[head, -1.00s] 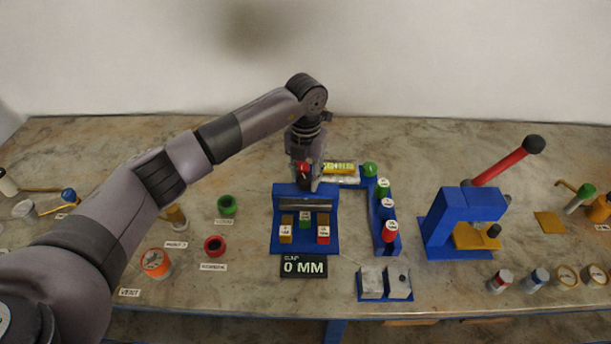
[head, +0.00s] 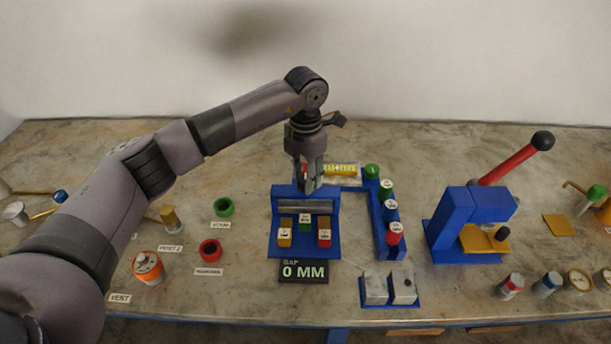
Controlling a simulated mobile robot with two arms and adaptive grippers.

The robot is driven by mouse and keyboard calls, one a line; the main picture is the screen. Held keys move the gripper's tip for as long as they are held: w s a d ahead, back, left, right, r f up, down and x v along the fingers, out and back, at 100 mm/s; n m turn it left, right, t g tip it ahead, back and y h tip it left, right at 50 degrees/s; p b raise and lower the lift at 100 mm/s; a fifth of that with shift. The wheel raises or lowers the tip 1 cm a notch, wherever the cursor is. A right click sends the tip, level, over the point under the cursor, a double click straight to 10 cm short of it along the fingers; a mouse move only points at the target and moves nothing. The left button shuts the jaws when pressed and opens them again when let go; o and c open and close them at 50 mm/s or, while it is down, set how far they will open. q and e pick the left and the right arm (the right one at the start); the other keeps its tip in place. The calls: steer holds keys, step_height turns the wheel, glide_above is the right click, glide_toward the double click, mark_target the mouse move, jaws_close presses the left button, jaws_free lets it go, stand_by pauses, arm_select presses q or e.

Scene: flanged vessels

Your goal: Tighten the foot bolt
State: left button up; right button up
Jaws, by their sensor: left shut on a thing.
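My left gripper (head: 308,181) points down at the back edge of a blue fixture (head: 275,251), beside a yellow level-like bar (head: 341,170). It is shut on a small red piece, of which only a sliver shows beside the fingers; I cannot tell whether this is the foot bolt. The fixture carries a grey cylinder bar and yellow, green and red labelled blocks. A black display (head: 303,270) in front of it reads "GAP 0 MM". My right gripper is not in view.
A blue rack (head: 379,228) with green, white-topped and red-capped pieces stands right of the fixture. A blue press (head: 451,226) with a red lever (head: 516,159) is further right. Two grey blocks (head: 375,289) sit in front.

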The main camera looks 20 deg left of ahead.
arm_select(q)
steer(key=o, duration=1.2)
steer(key=shift+c, duration=0.2)
step_height(320, 180, up, 12)
